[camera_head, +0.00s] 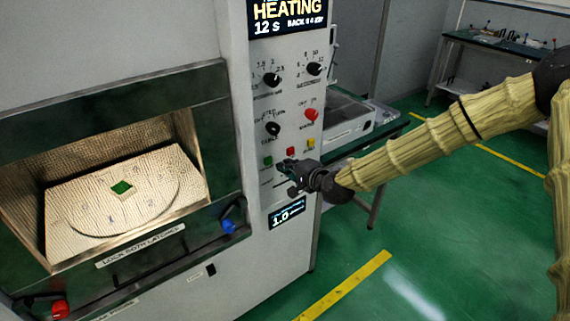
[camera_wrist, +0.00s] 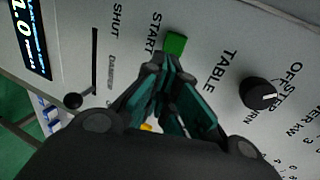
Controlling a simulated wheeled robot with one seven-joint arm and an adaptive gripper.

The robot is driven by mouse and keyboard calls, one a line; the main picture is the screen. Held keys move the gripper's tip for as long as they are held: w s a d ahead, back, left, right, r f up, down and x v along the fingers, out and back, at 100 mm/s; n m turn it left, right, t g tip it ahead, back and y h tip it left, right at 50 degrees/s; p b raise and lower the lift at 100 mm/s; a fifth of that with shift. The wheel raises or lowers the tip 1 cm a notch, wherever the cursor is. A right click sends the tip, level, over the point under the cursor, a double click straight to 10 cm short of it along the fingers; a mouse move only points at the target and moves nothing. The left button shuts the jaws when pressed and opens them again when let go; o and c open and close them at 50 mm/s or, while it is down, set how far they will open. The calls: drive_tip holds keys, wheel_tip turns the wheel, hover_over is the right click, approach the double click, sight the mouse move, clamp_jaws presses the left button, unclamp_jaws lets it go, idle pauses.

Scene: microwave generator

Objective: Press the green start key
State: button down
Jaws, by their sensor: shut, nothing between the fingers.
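The green start key (camera_head: 267,162) is a small square on the microwave's control panel, low on its left side. In the wrist view the green key (camera_wrist: 175,42) shows beside the word START, just beyond my fingertips. My gripper (camera_head: 282,168) is shut and empty, in front of the panel next to the key. In the wrist view the closed fingertips (camera_wrist: 162,66) come very near the key's edge; I cannot tell whether they touch it. The display (camera_head: 288,17) reads HEATING and 12 s.
A red key (camera_head: 290,151) and a yellow key (camera_head: 311,142) sit to the right of the green one. Black knobs (camera_head: 272,129) and a red knob (camera_head: 311,115) stick out above. The lit chamber holds a green block (camera_head: 121,188) on a turntable.

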drive_tip(key=b+v, duration=0.2)
drive_tip(key=v, duration=0.7)
drive_tip(key=shift+s, duration=0.25)
drive_tip(key=shift+s+d+r, duration=0.1)
drive_tip(key=shift+r, duration=0.05)
drive_tip(key=s+d+f+n+g+h, duration=0.2)
drive_tip(key=s+f+g, duration=0.1)
drive_tip(key=s+f, duration=0.8)
drive_tip(key=s+d+f+n+g+h, duration=0.1)
drive_tip(key=s+f+n+g+h, duration=0.15)
drive_tip(key=s+f, duration=0.95)
drive_tip(key=s+d+f+n+g+h, duration=0.2)
drive_tip(key=s+d+f+g, duration=0.1)
drive_tip(key=s+d+f, duration=0.4)
drive_tip(key=s+d+f+n+g+h, duration=0.2)
drive_tip(key=s+d+f, duration=0.5)
drive_tip(key=s, duration=0.6)
wheel_tip(320, 180, down, 2)
drive_tip(key=shift+s+d+f+n+g, duration=0.15)
drive_tip(key=shift+s+d+n+g, duration=0.35)
drive_tip(key=shift+n, duration=0.35)
drive_tip(key=shift+w+a, duration=0.15)
idle(1.3)
